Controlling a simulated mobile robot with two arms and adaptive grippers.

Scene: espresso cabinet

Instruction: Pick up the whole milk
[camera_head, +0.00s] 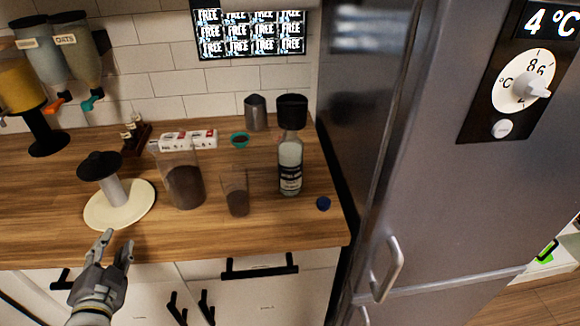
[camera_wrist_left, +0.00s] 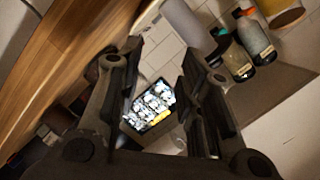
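No carton or bottle that I can read as whole milk is in view. A clear bottle with a black label (camera_head: 290,165) stands upright on the counter beside the fridge, under a dark top; its label is too small to read. The steel fridge (camera_head: 455,190) is shut on the right, so its inside is hidden. My left gripper (camera_head: 117,246) is in front of the counter's front edge at the lower left. In the left wrist view the fingers (camera_wrist_left: 152,75) are apart with nothing held between them. My right gripper is not in view.
The wooden counter (camera_head: 240,240) holds a dark-topped stand on a cream plate (camera_head: 135,208), a jug (camera_head: 184,185), a glass (camera_head: 236,190), a blue cap (camera_head: 323,203) and a steel cup (camera_head: 256,112). A fridge handle (camera_head: 388,268) sticks out.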

